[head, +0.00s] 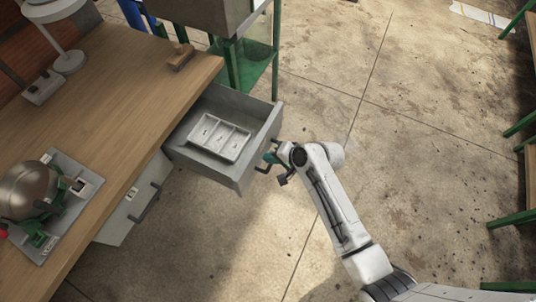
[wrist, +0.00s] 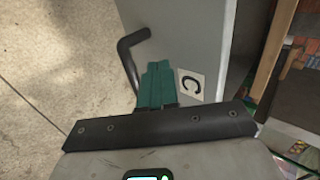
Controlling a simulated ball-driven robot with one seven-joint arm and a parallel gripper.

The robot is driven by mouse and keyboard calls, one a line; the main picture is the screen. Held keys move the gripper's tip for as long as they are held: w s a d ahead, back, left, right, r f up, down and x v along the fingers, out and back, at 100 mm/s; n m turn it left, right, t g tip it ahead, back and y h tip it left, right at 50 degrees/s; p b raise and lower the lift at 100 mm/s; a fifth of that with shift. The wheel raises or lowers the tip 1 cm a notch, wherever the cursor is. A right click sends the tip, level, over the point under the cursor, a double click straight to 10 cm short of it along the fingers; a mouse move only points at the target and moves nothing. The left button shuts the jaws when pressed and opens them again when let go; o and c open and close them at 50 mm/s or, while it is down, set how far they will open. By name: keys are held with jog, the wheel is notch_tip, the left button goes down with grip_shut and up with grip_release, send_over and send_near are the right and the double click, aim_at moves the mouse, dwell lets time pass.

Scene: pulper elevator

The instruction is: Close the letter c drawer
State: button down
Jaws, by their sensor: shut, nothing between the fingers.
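The letter c drawer (head: 205,168) is pulled out from under the wooden workbench in the head view, with a white divided tray (head: 219,138) inside it. Its grey front with a white "C" label (wrist: 189,85) fills the middle of the wrist view. A dark bar handle (wrist: 131,58) stands out from the front beside the label. My gripper (head: 272,158) is at the drawer front near the handle. Its teal fingers (wrist: 157,84) are shut and empty, between the handle and the label in the wrist view. I cannot tell whether they touch the front.
A shut drawer (head: 135,203) with its own handle is further along the bench (head: 110,85). A metal pot device (head: 35,195) and a lamp (head: 68,62) stand on the bench. A green-framed stand (head: 262,60) is behind the drawer. The concrete floor to the right is open.

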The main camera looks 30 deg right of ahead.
jog(key=shift+w+a, duration=0.35)
jog(key=shift+w, duration=0.1)
jog(key=w+a+b, duration=0.4)
jog(key=w+a, duration=0.1)
jog(key=w, duration=0.2)
jog(key=w+a+b, duration=0.4)
jog(key=w+a, duration=0.1)
jog(key=w, duration=0.2)
jog(key=w+a+b, duration=0.4)
jog(key=w+a, duration=0.2)
jog(key=w, duration=0.2)
jog(key=shift+f, duration=0.2)
jog(key=shift+w+a+b, duration=0.2)
jog(key=shift+w+b, duration=0.05)
jog(key=shift+b, duration=0.2)
jog(key=shift+w+a+r, duration=0.1)
jog(key=shift+w+r, duration=0.1)
jog(key=shift+r, duration=0.15)
jog(key=shift+w+r, duration=0.1)
